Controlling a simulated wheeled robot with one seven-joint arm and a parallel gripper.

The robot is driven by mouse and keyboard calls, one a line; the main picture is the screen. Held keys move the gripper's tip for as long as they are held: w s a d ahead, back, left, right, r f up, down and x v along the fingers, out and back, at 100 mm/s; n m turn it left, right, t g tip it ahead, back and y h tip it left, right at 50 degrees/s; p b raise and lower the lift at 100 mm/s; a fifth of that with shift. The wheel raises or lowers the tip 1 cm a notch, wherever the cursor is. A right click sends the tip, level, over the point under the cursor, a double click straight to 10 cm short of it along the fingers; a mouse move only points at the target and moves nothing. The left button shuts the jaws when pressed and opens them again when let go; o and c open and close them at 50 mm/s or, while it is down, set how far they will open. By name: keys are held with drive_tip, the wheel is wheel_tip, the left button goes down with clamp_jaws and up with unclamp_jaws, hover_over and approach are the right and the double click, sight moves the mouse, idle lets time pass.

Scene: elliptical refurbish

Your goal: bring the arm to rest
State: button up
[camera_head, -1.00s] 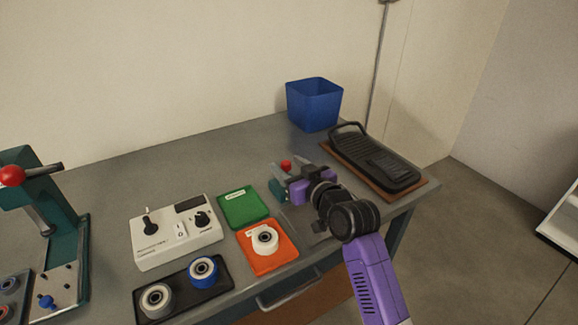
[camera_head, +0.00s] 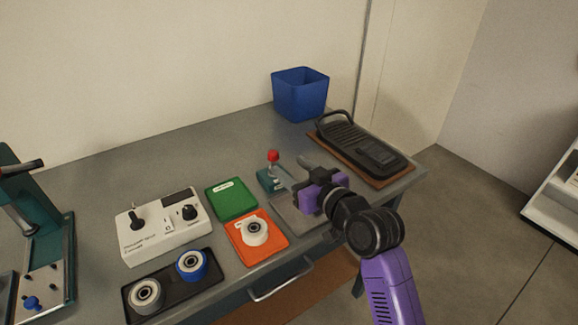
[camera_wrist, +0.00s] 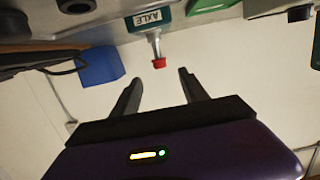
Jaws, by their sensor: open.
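My gripper (camera_head: 298,176) is purple with dark fingers and is raised over the right part of the grey workbench (camera_head: 250,150). In the wrist view the fingers (camera_wrist: 160,90) are spread with nothing between them. A teal block with a red-tipped lever (camera_head: 272,157) stands just left of the gripper, apart from it. In the wrist view the block reads AXLE (camera_wrist: 138,20), and its red tip (camera_wrist: 159,63) shows beyond the gap between the fingers. My purple arm reaches in from the lower right.
A blue bin (camera_head: 300,95) and a black footrest-like device (camera_head: 365,148) on a brown board are behind and right. A white control box (camera_head: 160,230), green tray (camera_head: 231,200), orange tray (camera_head: 262,250) with a white roll and black tray (camera_head: 205,290) with two rolls lie left.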

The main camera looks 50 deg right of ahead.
idle(0.5)
wheel_tip(320, 180, up, 4)
drive_tip(key=d+m+t+h, duration=0.1)
drive_tip(key=d+h, duration=0.1)
drive_tip(key=s+a+f+n+y, duration=0.1)
drive_tip(key=s+a+f, duration=0.3)
drive_tip(key=s+a, duration=0.4)
drive_tip(key=s+a+f+n+g+y, duration=0.1)
drive_tip(key=s+a+f+y, duration=0.2)
drive_tip(key=s+a, duration=0.5)
drive_tip(key=s+a+f+n+y, duration=0.2)
drive_tip(key=s+a+f, duration=0.3)
drive_tip(key=s, duration=1)
drive_tip(key=a, duration=0.3)
drive_tip(key=shift+a+f+g, duration=0.15)
drive_tip(key=shift+a+g, duration=0.05)
drive_tip(key=shift+g, duration=0.2)
drive_tip(key=shift+s, duration=0.1)
